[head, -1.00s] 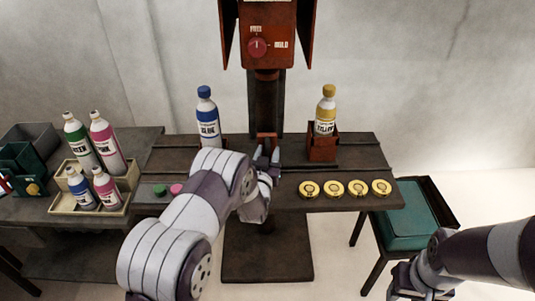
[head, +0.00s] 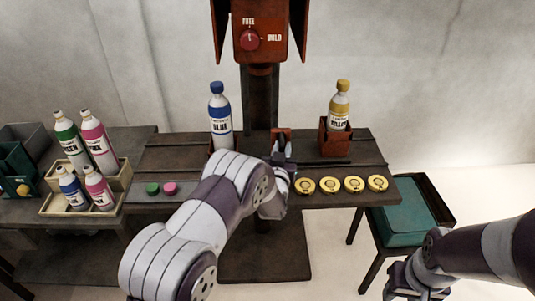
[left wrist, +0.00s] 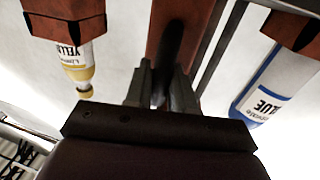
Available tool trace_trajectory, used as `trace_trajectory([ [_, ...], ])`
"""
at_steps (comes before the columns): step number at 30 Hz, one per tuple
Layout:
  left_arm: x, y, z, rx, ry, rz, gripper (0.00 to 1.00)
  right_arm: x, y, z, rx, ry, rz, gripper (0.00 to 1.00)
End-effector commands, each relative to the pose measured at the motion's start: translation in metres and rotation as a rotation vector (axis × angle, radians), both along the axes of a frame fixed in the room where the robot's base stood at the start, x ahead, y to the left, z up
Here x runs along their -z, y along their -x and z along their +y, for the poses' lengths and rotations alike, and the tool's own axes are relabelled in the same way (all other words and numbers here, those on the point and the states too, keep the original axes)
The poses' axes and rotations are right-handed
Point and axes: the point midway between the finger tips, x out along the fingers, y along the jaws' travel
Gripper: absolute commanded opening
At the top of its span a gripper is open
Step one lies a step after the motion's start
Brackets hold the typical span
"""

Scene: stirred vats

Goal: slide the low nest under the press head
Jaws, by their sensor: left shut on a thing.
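The red press head (head: 260,40) with a round dial hangs on a dark column at the back. A blue-capped bottle (head: 220,115) stands left of the column in a nest that looks low, mostly hidden by my arm. A yellow-capped bottle (head: 340,105) stands right in a taller red nest (head: 334,142). Between them is a smaller red block (head: 281,133), right of the column. My left gripper (head: 283,152) is at this block, shut on a dark handle (left wrist: 172,55) in the left wrist view. My right gripper (head: 405,285) is low right; its fingers are unclear.
Several yellow discs (head: 330,185) lie along the table's front right. A green and a pink disc (head: 170,188) lie front left. A cream tray (head: 62,207) of bottles stands far left. A teal-topped stand (head: 405,225) is at right.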

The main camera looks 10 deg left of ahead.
Motion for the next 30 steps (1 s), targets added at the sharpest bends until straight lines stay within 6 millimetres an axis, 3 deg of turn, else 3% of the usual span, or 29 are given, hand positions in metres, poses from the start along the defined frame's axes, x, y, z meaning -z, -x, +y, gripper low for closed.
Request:
trace_trajectory([
  [6,0.004,-0.011,-0.041,0.003,0.000,-0.001,0.00,0.020,0.000,0.000,0.000,0.000,0.000,0.43],
  [15,0.004,-0.025,-0.088,0.002,0.000,0.000,0.00,0.036,0.000,0.000,0.000,0.000,0.000,0.43],
  [22,0.003,-0.031,-0.110,0.000,-0.001,0.001,0.00,0.043,0.000,0.000,0.000,0.000,0.000,0.43],
  [30,0.001,-0.035,-0.121,0.000,-0.001,0.002,0.00,0.046,0.000,0.000,0.000,0.000,0.000,0.43],
])
